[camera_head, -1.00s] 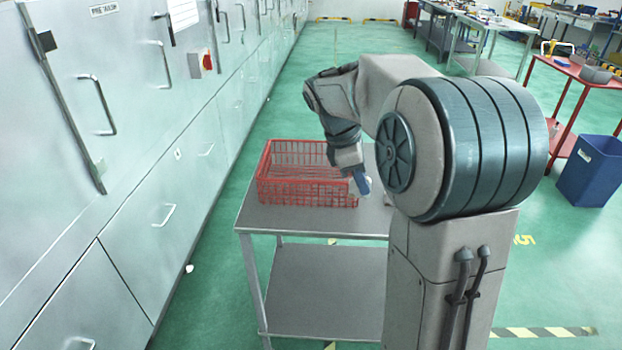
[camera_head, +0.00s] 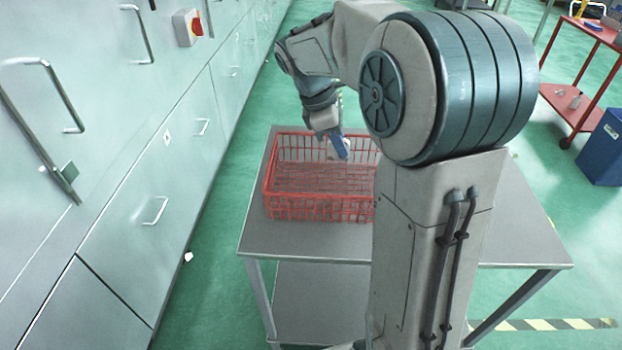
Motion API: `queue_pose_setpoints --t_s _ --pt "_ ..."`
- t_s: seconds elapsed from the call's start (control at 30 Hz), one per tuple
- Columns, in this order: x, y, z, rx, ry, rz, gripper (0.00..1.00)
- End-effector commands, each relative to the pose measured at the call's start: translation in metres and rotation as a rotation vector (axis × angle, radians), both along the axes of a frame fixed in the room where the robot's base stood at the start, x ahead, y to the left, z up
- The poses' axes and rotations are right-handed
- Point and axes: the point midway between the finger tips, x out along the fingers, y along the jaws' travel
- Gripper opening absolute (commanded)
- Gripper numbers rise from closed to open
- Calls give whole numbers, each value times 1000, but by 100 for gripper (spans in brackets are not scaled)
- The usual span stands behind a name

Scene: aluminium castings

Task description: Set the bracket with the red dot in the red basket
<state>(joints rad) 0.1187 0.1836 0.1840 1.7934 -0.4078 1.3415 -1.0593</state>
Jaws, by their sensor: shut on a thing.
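The red basket (camera_head: 318,213) is a wire-mesh basket standing on a grey metal table. My gripper (camera_head: 339,150) points down over the back right part of the basket. Its blue fingers are shut on a small pale piece, seen only in part beside them, which I take to be the bracket. No red dot shows on it. I cannot tell how far the fingers are below the basket's rim. My arm hides the right end of the basket.
The grey table (camera_head: 300,243) has bare room in front of the basket and at the right. Metal cabinets with handles (camera_head: 154,210) line the left. A blue bin (camera_head: 603,150) and a red trolley (camera_head: 570,102) stand at the right.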

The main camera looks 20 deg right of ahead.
Motion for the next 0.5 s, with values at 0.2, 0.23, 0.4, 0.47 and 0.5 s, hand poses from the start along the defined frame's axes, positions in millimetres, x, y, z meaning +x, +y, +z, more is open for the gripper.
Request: queue_pose_setpoints --t_s 0.2,0.23,0.4,0.47,0.5 --pt "-5 50 -31 0 2 6 0" --pt "-6 55 -34 0 3 6 0" --pt "-7 73 -44 0 1 4 0" --pt "-7 75 -46 0 0 3 0" --pt "-8 76 -48 -1 1 2 0"
